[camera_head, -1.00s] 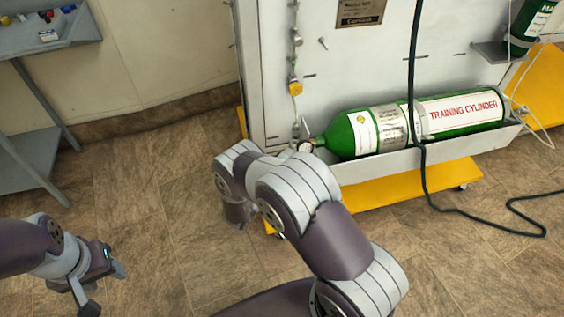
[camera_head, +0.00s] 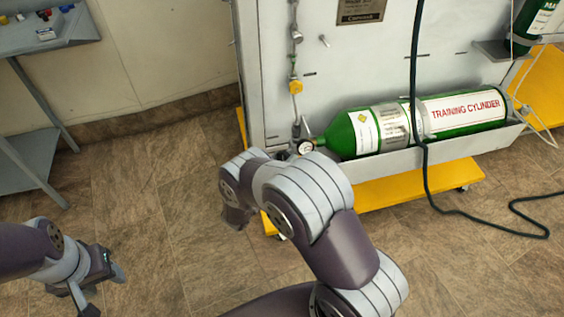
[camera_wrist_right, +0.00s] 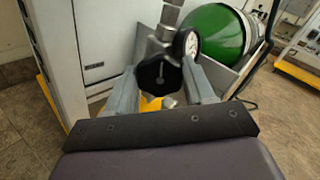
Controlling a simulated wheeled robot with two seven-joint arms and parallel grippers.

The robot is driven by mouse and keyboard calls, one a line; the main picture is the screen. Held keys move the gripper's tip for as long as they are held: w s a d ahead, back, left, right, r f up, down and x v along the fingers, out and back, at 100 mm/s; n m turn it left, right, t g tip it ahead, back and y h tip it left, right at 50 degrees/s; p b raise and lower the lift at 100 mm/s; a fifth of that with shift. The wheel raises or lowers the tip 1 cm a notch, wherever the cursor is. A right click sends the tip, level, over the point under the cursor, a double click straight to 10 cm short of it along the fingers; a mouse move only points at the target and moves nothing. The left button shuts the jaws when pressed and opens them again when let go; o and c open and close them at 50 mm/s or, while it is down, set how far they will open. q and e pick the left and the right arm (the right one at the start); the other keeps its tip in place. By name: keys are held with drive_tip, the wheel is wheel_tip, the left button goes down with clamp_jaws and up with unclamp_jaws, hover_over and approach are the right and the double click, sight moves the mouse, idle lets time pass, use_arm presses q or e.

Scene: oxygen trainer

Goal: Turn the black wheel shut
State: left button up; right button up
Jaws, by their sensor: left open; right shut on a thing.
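The black wheel (camera_wrist_right: 158,76) is a faceted knob with a pale mark on its face, seen in the right wrist view. It sits on a metal valve beside a round white gauge (camera_wrist_right: 187,43). My right gripper (camera_wrist_right: 160,80) is shut on the wheel, with one pale finger on each side of it. In the head view my own right arm hides this gripper and the wheel, while the gauge (camera_head: 305,147) shows at the neck of the green cylinder (camera_head: 345,135). My left gripper (camera_head: 103,288) is open and empty above the floor at the lower left.
The cylinder lies in a grey trough (camera_head: 440,153) on a white panel (camera_head: 340,70) with a yellow base (camera_head: 415,182). A dark hose (camera_head: 418,100) hangs in front and runs over the floor. A grey shelf (camera_head: 50,42) with small items stands at left. The left floor is clear.

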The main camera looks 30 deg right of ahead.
drive_tip(key=shift+f+m, duration=0.1)
drive_tip(key=shift+m, duration=0.7)
drive_tip(key=o, duration=1)
drive_tip(key=shift+o, duration=0.2)
drive_tip(key=p+v, duration=0.1)
drive_tip(key=v, duration=1.1)
drive_tip(key=shift+a, duration=0.35)
drive_tip(key=shift+s, duration=0.15)
